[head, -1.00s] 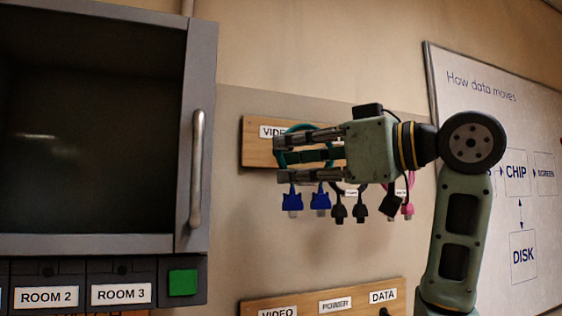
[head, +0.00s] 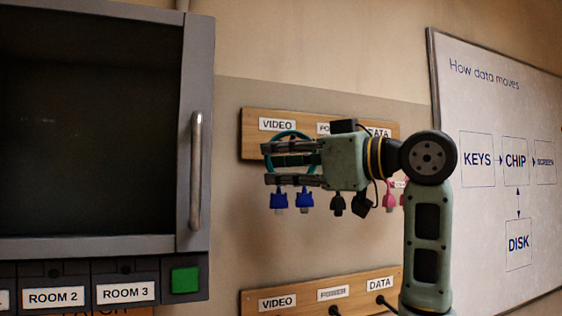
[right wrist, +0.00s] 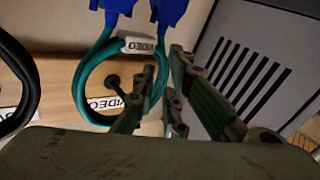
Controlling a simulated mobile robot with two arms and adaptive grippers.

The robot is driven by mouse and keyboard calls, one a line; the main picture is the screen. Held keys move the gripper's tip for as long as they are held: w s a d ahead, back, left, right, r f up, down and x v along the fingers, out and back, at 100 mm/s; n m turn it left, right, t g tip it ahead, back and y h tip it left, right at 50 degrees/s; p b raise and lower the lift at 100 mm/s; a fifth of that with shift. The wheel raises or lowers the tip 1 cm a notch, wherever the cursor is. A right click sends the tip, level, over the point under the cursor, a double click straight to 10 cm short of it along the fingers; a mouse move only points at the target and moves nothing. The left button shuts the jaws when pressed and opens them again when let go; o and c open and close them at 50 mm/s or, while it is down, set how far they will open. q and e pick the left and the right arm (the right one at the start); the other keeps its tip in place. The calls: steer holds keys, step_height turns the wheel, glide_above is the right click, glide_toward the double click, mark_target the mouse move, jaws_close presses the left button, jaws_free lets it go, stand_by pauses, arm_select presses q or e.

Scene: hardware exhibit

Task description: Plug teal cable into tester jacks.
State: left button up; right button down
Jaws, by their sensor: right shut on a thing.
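The teal cable (head: 306,136) is a loop with two blue connectors (head: 292,199) hanging below it. My right gripper (head: 268,163) is shut on the cable in front of the upper wooden rack (head: 250,130). The fingers (right wrist: 160,110) are at the loop there; the exact contact is hard to see. I cannot make out any tester jacks. My left gripper is not in view.
Black connectors (head: 338,204) and pink connectors (head: 390,196) hang right of the blue ones. A lower rack (head: 360,285) has VIDEO, POWER and DATA labels. A grey cabinet (head: 150,245) with a handle (head: 196,170) stands left. A whiteboard (head: 490,110) is on the right.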

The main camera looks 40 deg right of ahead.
steer(key=shift+w+f, duration=0.1)
steer(key=shift+f, duration=0.15)
steer(key=c, duration=2.2)
jaws_free()
steer(key=shift+w, duration=0.1)
steer(key=o, duration=0.4)
steer(key=shift+r, duration=0.1)
steer(key=b+v, duration=0.3)
steer(key=v, duration=0.5)
steer(key=shift+b, duration=0.4)
steer(key=shift+a+r, duration=0.1)
steer(key=shift+r, duration=0.15)
